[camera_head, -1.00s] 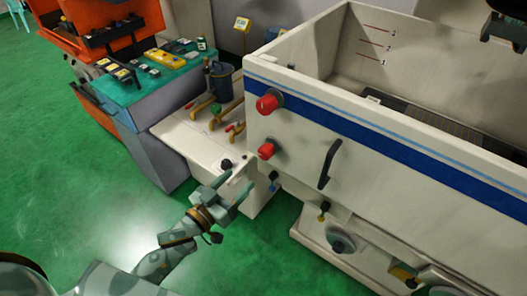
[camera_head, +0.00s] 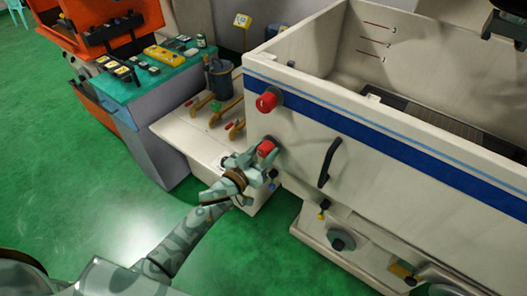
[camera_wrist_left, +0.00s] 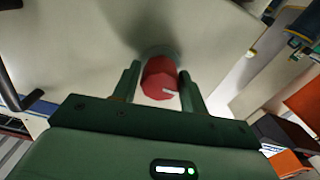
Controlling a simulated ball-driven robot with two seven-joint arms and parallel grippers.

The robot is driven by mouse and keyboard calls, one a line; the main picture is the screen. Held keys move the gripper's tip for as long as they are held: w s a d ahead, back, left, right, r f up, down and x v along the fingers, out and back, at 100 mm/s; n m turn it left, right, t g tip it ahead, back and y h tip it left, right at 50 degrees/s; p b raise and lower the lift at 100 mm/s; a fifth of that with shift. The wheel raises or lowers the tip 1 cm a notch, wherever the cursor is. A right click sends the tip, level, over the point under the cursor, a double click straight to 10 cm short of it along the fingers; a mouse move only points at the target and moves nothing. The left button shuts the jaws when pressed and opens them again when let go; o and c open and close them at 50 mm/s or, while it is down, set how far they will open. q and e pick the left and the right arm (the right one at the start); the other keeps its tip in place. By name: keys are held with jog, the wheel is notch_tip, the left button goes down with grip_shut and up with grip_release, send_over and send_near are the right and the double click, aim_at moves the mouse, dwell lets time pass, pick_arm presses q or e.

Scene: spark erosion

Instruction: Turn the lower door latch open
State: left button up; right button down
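The lower door latch is a red knob (camera_head: 266,147) on the left end of the white tank front, partly covered by my gripper. A second red knob, the upper latch (camera_head: 267,102), sits above it. My left gripper (camera_head: 262,163) is at the lower latch. In the left wrist view, the red latch (camera_wrist_left: 160,78) stands between the two fingers of my left gripper (camera_wrist_left: 160,88). The fingers are open, with narrow gaps visible on both sides of the latch. A pale mark shows on the knob's face. My right gripper is not in view.
A black door handle (camera_head: 329,163) is to the right of the latches. A white side bench (camera_head: 185,130) with yellow-handled parts and a dark canister (camera_head: 219,78) stands to the left. An orange cart (camera_head: 90,45) is farther left. Green floor (camera_head: 90,200) is clear in front.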

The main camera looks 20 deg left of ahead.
pick_arm(q)
jog(key=c, duration=0.5)
jog(key=shift+m, duration=0.3)
jog(key=m, duration=0.3)
jog(key=shift+m, duration=0.3)
jog(key=m, duration=0.3)
jog(key=shift+m+b, duration=0.35)
jog(key=shift+m, duration=0.05)
jog(key=m+b, duration=0.1)
jog(key=m, duration=0.4)
jog(key=shift+f, duration=0.1)
jog(key=shift+m+b, duration=0.65)
jog(key=shift+m, duration=1.75)
